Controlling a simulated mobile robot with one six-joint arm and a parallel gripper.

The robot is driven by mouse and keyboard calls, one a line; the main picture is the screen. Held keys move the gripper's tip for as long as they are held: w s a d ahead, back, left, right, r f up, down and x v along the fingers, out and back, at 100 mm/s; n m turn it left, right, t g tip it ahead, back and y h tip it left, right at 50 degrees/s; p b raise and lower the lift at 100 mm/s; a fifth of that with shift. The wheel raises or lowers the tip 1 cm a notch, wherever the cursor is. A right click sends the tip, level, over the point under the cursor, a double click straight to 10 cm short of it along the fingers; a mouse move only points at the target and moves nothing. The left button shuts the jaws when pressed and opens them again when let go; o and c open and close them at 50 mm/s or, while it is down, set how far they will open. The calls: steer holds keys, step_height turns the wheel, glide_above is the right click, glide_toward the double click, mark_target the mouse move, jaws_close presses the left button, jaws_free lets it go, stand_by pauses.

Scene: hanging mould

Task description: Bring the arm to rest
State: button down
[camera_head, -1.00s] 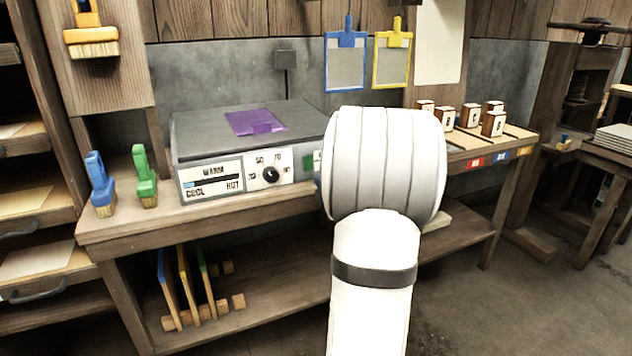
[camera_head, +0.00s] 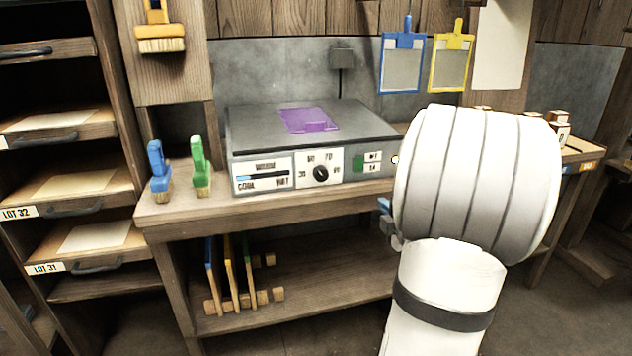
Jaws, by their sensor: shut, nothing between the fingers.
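My white arm (camera_head: 478,180) rises at the right of the head view, with a thick rounded link above a narrower one with a dark band. A small blue and grey part (camera_head: 388,220) shows at its left edge; I cannot tell what it belongs to. My gripper is not visible. The arm hides the right part of the workbench (camera_head: 270,208). On the bench is a grey warming plate (camera_head: 250,130) with a dial, and a purple mould (camera_head: 308,120) lies flat on it.
A blue brush (camera_head: 159,168) and a green brush (camera_head: 200,167) stand at the bench's left end. Blue (camera_head: 403,60) and yellow (camera_head: 450,62) framed moulds hang behind. A drawer rack (camera_head: 60,150) is at left. Coloured boards (camera_head: 230,270) stand on the lower shelf.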

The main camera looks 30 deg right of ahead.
steer(key=shift+r, duration=0.1)
steer(key=a+r+m+g+h+p, duration=0.1)
steer(key=a+r+m+g+p, duration=0.6)
steer(key=a+r+p, duration=0.5)
steer(key=s+a+r+m+g+y+p, duration=0.2)
steer(key=s+a+r+m+g+p, duration=0.1)
steer(key=s+a+p, duration=0.3)
steer(key=s+a+r+m+g+y+p, duration=0.2)
steer(key=s+a, duration=0.7)
steer(key=a, duration=0.6)
step_height(320, 180, up, 2)
steer(key=m+g+p, duration=0.1)
steer(key=m+p, duration=0.2)
steer(key=p, duration=0.1)
steer(key=shift+s+r+g+y+p, duration=0.2)
steer(key=shift+s+g+y+p, duration=0.15)
steer(key=shift+g+y+p, duration=0.05)
